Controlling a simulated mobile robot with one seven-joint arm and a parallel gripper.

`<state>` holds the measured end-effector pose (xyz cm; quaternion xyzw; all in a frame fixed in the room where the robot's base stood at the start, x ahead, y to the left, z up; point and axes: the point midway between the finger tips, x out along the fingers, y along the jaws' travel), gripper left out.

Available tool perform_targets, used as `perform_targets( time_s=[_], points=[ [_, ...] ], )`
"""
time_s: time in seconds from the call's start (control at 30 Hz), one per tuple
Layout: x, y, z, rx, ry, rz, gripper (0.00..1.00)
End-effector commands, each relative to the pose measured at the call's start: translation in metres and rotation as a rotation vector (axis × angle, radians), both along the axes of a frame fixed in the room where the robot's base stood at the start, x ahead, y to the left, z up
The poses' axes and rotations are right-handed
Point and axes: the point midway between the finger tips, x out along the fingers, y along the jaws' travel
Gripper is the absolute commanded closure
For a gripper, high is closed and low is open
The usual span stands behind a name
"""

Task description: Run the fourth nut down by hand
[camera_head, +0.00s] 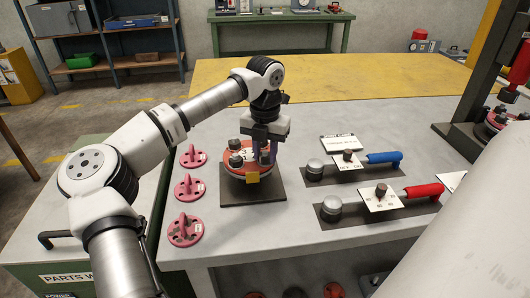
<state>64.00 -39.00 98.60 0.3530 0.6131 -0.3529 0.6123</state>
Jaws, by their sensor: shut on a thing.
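The flanged spool (249,174) stands upright on a dark square plate (252,196) on the grey bench. Its red top flange carries several dark nuts on studs, among them a nut at the front left (236,160) and one behind it (234,145). A yellow tag hangs at its front. My gripper (265,154) points down over the right side of the flange. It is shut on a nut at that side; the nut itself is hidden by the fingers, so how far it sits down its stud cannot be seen.
Several pink flange pieces (185,187) lie left of the spool. A dark press-like stand is at far right.

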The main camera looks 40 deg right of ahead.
Motion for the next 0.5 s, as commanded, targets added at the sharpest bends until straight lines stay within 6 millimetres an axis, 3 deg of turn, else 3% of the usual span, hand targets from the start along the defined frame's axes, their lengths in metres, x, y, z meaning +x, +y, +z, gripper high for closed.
perform_targets(
  time_s=[0.5],
  points=[
    [0.0008,-0.0007,0.0016,-0.004,-0.004,-0.488,0.94]
  ],
)
